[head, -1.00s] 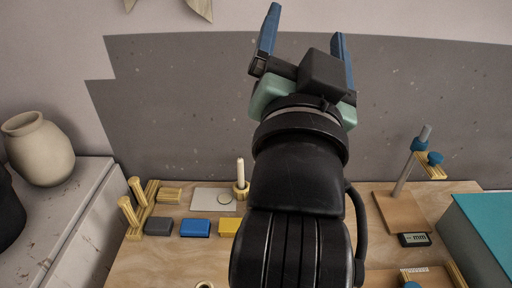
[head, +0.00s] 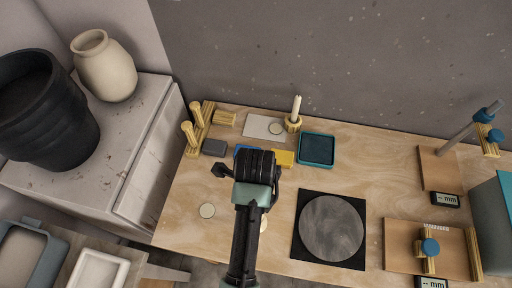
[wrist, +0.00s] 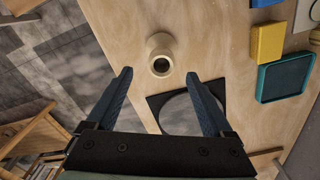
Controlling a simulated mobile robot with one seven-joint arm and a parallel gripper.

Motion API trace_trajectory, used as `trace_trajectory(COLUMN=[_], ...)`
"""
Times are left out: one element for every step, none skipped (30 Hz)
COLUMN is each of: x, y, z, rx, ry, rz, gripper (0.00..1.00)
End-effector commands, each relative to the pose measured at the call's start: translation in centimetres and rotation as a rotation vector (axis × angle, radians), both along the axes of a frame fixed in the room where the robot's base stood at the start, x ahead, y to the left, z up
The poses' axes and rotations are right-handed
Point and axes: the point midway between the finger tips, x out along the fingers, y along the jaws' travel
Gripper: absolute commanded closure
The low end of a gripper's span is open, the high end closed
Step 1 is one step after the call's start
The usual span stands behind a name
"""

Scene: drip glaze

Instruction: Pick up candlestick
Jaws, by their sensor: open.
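A small pale beige piece with a round foot and a dark hole in its top (wrist: 160,58), which looks like the candlestick, stands upright on the wooden table in the wrist view. In the head view its edge shows beside my arm (head: 263,224), mostly hidden. My gripper (wrist: 159,76) is open and empty, with its two blue fingers apart. In the wrist view the piece appears just beyond the fingertips, between their lines and touching neither. In the head view my fingers are hidden by my wrist.
A white candle (head: 296,107) stands in a yellow holder at the back. A teal tray (head: 317,163), a yellow block (head: 284,158) and a black mat with a grey disc (head: 301,262) lie to the right.

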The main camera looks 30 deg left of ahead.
Motion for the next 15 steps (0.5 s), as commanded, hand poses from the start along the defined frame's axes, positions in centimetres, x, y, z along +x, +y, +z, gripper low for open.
trace_trajectory(x=[-0.1,-0.1,-0.1,0.0,0.0,0.1,0.1,0.1,0.1,0.1,0.1,0.1,0.1,0.1,0.0], y=[-0.1,-0.1,-0.1,-0.1,-0.1,-0.1,-0.1,-0.1,-0.1,-0.1,-0.1,-0.1,-0.1,-0.1,-0.1], z=[-1.0,-1.6,-2.2,-2.7,-3.1,-3.6,-3.8,-4.0,-4.2,-4.4,-4.5,-4.7,-4.9,-5.2,-5.6], rx=[-0.002,-0.002,-0.001,-0.002,-0.001,-0.001,0.0,0.0,0.0,0.001,0.001,0.0,0.0,0.0,-0.001], ry=[0.004,0.003,0.001,0.001,0.0,-0.001,-0.002,-0.002,-0.003,-0.004,-0.004,-0.003,-0.002,-0.002,-0.001], rz=[0.0,0.0,0.0,0.0,0.0,0.0,0.0,0.0,0.0,0.001,0.001,0.001,0.001,0.001,0.001], gripper=[0.14,0.14,0.14,0.14,0.14,0.14,0.14,0.14,0.14,0.14,0.14,0.14,0.14,0.14,0.14])
